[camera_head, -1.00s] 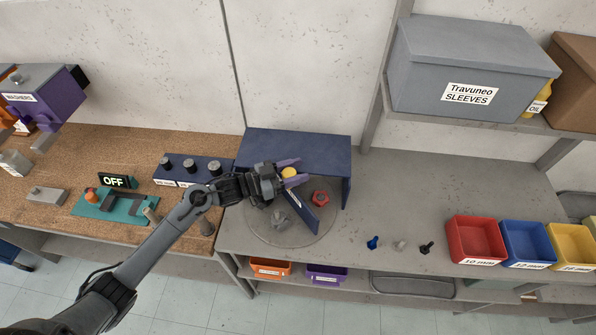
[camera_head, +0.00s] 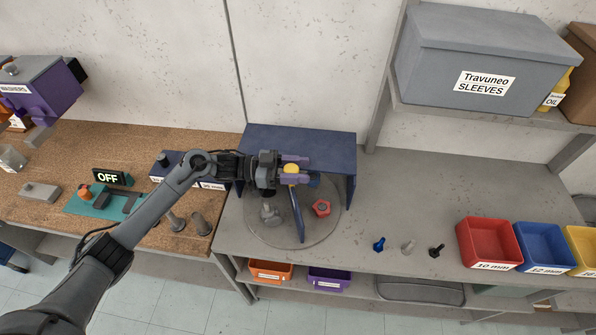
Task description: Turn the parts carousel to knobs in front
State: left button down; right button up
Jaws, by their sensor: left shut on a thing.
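The parts carousel is a round grey turntable (camera_head: 318,232) on the grey bench, partly under a dark blue hood (camera_head: 300,140). A blue divider (camera_head: 298,218) stands on it, running nearly straight toward the front. A red knob (camera_head: 321,208) sits right of the divider, and a grey part (camera_head: 269,213) sits left of it. My left gripper (camera_head: 296,171) is at the hood's opening, its purple fingers shut around a yellow knob-like piece (camera_head: 291,168) at the top of the divider. My right gripper is not in view.
Red (camera_head: 487,243) and blue (camera_head: 540,246) bins stand farther right. An orange bin (camera_head: 270,272) and a purple bin (camera_head: 328,279) sit below the bench edge.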

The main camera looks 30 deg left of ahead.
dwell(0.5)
pick_arm(q)
jog(key=c, duration=0.6)
grip_release()
jog(key=b+v, duration=0.1)
jog(key=v, duration=0.9)
jog(key=shift+a, duration=0.4)
